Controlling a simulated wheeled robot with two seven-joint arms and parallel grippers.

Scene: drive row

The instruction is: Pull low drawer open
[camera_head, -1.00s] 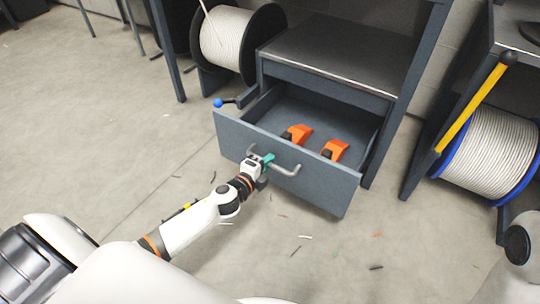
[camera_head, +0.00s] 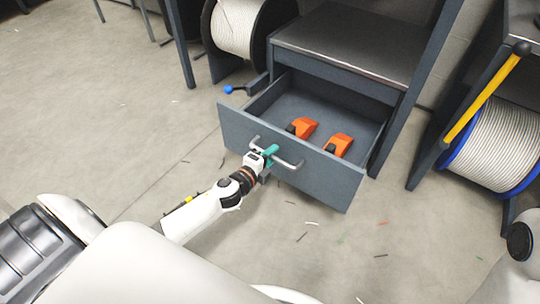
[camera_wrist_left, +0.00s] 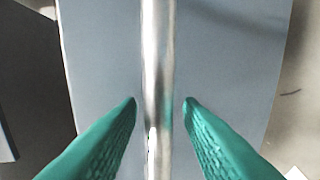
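The low drawer (camera_head: 290,175) is a blue-grey box that stands well out from its cabinet, with its inside showing. A silver bar handle (camera_head: 290,163) crosses its front. My left gripper (camera_head: 270,153), with green fingers, is at the left part of the handle. In the left wrist view the handle (camera_wrist_left: 158,60) runs between the two fingertips (camera_wrist_left: 160,103), with a narrow gap on each side. The fingers are apart around the bar and do not visibly grip it. My right gripper is out of view.
Two orange-and-black objects (camera_head: 302,127) (camera_head: 338,144) lie in the drawer. A blue-knobbed lever (camera_head: 229,90) is left of the cabinet. Cable spools stand at left (camera_head: 233,28) and right (camera_head: 500,145), the right one by a yellow bar (camera_head: 485,92). Floor before the drawer is mostly clear, with small scraps.

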